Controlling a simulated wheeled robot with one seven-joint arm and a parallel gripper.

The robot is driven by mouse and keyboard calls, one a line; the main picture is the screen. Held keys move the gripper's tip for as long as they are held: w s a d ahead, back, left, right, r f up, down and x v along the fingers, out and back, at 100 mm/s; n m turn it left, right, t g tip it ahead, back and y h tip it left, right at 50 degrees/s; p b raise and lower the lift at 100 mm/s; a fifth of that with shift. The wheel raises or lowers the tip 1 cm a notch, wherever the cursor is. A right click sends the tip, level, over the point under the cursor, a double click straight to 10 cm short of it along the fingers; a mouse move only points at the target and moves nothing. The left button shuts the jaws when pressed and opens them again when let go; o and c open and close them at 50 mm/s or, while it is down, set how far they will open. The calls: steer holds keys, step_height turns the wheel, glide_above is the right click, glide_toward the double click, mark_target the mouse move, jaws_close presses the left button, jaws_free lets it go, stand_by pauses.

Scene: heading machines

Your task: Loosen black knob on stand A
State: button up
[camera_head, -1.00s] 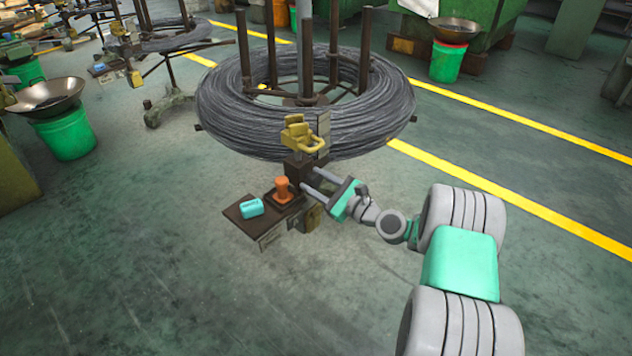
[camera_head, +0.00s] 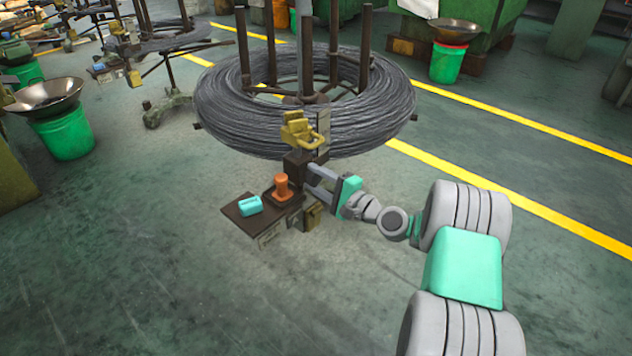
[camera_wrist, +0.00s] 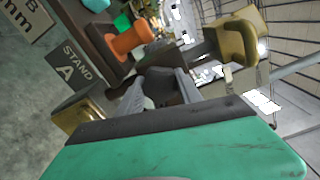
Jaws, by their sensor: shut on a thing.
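Stand A carries a "STAND A" label (camera_wrist: 70,67) in the wrist view. In the head view its dark block (camera_head: 298,168) sits in front of the wire coil, below a yellow part (camera_head: 299,130). My gripper (camera_head: 309,173) reaches this block from the right. In the wrist view its grey fingers (camera_wrist: 162,88) are close together at the dark part of the stand and shut on the black knob. The fingers and the gripper's body hide most of the knob, so its turn angle cannot be told.
A dark tray (camera_head: 236,220) to the left of my gripper holds an orange part (camera_head: 281,187) and a cyan block (camera_head: 249,205). A large wire coil (camera_head: 215,110) stands behind. The floor in front and to the left is clear.

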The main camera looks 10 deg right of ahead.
steer(key=n+b, duration=0.3)
steer(key=n, duration=0.3)
steer(key=shift+f, duration=0.2)
steer(key=shift+r+n+b, duration=0.15)
steer(key=shift+n+b, duration=1.25)
steer(key=shift+n, duration=0.5)
steer(key=o, duration=1.4)
steer(key=shift+c, duration=0.2)
